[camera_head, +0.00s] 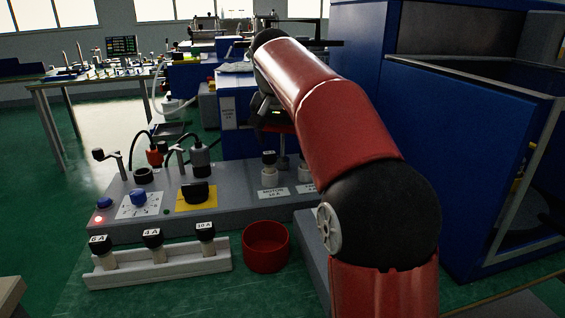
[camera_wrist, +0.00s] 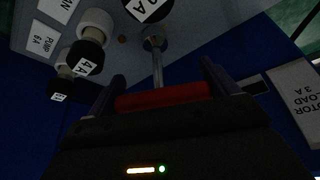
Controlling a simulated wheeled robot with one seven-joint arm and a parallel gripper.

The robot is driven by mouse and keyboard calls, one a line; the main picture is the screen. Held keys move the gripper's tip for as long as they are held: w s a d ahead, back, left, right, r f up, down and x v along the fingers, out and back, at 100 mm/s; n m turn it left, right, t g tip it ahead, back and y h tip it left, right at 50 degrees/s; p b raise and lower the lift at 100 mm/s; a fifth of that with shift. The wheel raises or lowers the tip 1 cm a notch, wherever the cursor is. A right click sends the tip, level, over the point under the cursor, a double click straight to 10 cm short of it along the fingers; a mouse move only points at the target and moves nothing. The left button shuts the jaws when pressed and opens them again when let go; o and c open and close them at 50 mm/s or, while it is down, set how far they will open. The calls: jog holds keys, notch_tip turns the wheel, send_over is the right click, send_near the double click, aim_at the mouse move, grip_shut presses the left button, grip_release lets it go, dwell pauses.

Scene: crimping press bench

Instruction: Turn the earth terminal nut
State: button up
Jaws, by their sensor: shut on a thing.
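My gripper (camera_wrist: 163,88) is shut on a red bar-shaped handle (camera_wrist: 165,95), which lies across between the two fingers in the wrist view. A metal shaft (camera_wrist: 157,68) runs from the handle to a round metal end (camera_wrist: 154,41) at the grey panel. In the head view the red handle (camera_head: 282,128) shows beneath my gripper (camera_head: 268,118), with the shaft upright under it at the panel's back right. The earth terminal nut cannot be made out apart from this round end. I cannot tell whether the shaft is seated on it.
The grey panel (camera_head: 120,232) carries black-capped fuses beside the shaft, a blue knob (camera_head: 138,197), a yellow-plated switch (camera_head: 196,192) and a crank at left. A fuse rack (camera_head: 160,266) and red bowl (camera_head: 266,247) stand in front. A blue cabinet (camera_head: 440,150) closes off the right.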

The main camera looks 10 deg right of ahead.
jog(key=shift+r, duration=0.1)
jog(key=shift+r, duration=2.45)
jog(key=o, duration=0.4)
jog(key=c, duration=0.4)
jog(key=n+y, duration=0.1)
jog(key=n, duration=0.1)
jog(key=n+y, duration=0.1)
jog(key=n, duration=0.2)
jog(key=shift+w+a+r, duration=0.1)
jog(key=shift+a+r, duration=0.05)
jog(key=shift+r, duration=0.05)
jog(key=n, duration=0.2)
jog(key=n+y, duration=0.1)
jog(key=shift+r+n, duration=0.3)
jog(key=shift+n, duration=0.1)
jog(key=n, duration=0.1)
jog(key=r+n+y, duration=0.1)
jog(key=n, duration=0.1)
jog(key=shift+y, duration=0.3)
